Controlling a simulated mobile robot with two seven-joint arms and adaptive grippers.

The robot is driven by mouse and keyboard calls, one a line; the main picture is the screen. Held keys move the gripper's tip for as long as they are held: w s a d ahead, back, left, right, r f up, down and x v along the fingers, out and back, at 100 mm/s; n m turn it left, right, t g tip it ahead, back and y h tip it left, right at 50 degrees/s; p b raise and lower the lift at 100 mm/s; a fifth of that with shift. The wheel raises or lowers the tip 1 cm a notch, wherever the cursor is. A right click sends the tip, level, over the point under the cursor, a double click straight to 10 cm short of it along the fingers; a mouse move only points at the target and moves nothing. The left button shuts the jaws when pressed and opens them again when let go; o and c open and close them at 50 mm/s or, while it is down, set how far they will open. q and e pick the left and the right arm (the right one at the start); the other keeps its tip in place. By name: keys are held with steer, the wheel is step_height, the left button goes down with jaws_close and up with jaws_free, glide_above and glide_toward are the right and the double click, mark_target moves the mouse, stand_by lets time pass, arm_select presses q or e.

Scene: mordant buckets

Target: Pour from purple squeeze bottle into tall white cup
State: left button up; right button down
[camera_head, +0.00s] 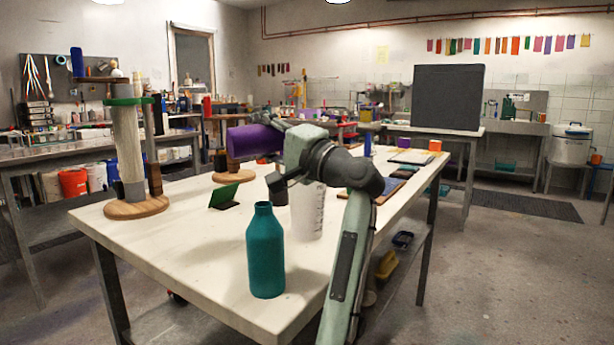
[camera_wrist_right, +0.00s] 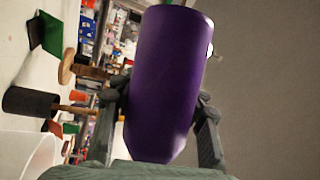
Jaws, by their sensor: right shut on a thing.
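The purple squeeze bottle (camera_head: 253,141) is held on its side, about level, above the table in the head view. Its broad end points left and its other end is hidden behind my gripper. My right gripper (camera_head: 275,136) is shut around it; the wrist view shows a finger on each side of the bottle (camera_wrist_right: 166,75). The tall white cup (camera_head: 307,212) stands upright on the table below my right wrist, partly covered by my arm. It is apart from the bottle. A pale curved rim at the lower left of the wrist view seems to be this cup (camera_wrist_right: 38,158). My left gripper is out of view.
A teal bottle (camera_head: 265,250) stands at the table's front, left of the cup. A dark cup (camera_head: 274,187) is close behind. A green card (camera_head: 224,196) and a wooden stand (camera_head: 136,207) are left. The table (camera_head: 190,262) is clear at front left.

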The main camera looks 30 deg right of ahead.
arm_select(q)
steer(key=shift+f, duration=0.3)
arm_select(e)
steer(key=shift+d+f+m+t+h, duration=0.15)
steer(key=shift+m+t+h, duration=0.15)
steer(key=shift+m, duration=0.6)
stand_by(1.6)
